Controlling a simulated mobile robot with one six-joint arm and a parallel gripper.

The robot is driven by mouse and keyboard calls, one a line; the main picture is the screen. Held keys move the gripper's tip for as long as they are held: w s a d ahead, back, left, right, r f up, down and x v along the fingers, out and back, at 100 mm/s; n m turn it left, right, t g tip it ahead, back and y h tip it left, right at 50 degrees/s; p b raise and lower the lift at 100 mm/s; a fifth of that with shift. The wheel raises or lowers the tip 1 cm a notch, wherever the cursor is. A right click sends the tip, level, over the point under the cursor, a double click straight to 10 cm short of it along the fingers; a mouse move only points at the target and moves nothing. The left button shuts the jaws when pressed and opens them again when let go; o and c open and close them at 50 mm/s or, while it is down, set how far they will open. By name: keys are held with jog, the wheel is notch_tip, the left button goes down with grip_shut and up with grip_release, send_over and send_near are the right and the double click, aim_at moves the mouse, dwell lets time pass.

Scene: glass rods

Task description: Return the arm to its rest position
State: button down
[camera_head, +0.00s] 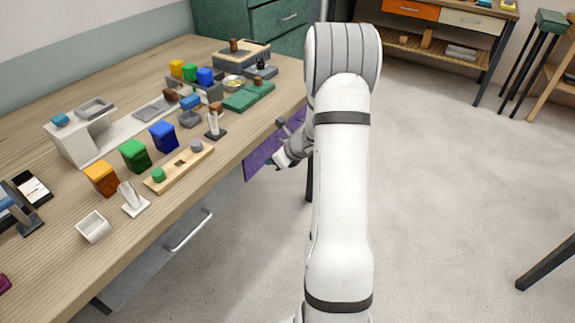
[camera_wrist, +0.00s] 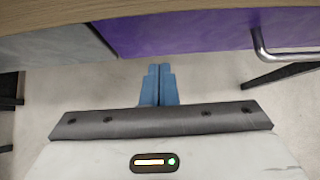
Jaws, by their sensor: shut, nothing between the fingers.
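My arm reaches up the middle of the head view, over the floor to the right of the wooden table (camera_head: 245,135). In the head view my gripper shows only in part, as dark shapes beside the table's front edge. In the wrist view my gripper (camera_wrist: 159,80) has its two blue fingers together, shut and empty. It points down past the table's edge, with pale floor beneath it. No glass rod is in the fingers.
A purple drawer front (camera_wrist: 190,32) with a metal handle (camera_wrist: 275,52) is close ahead in the wrist view. A grey drawer handle (camera_head: 188,231) sticks out nearer. Coloured blocks and a wooden rack (camera_head: 180,168) stand on the table.

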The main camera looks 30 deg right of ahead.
jog(key=p+v, duration=0.2)
jog(key=v, duration=0.8)
jog(key=s+a+r+n+g+p, duration=0.2)
jog(key=s+a+r+n, duration=0.35)
jog(key=a+n, duration=0.25)
jog(key=s+a+r+n+g+p, duration=0.2)
jog(key=s+a+r+n, duration=0.3)
jog(key=a+r+n, duration=0.25)
jog(key=s+a+r+n+h+p, duration=0.1)
jog(key=s+r+n+h, duration=0.1)
jog(key=s+n, duration=0.4)
jog(key=s+a+r+n+g+h+p, duration=0.1)
jog(key=s+a+r+n+h, duration=0.1)
jog(key=s+r+n, duration=0.3)
jog(key=s+n, duration=0.2)
jog(key=n, duration=0.1)
jog(key=shift+a+n+p, duration=0.3)
jog(key=shift+a+n, duration=0.05)
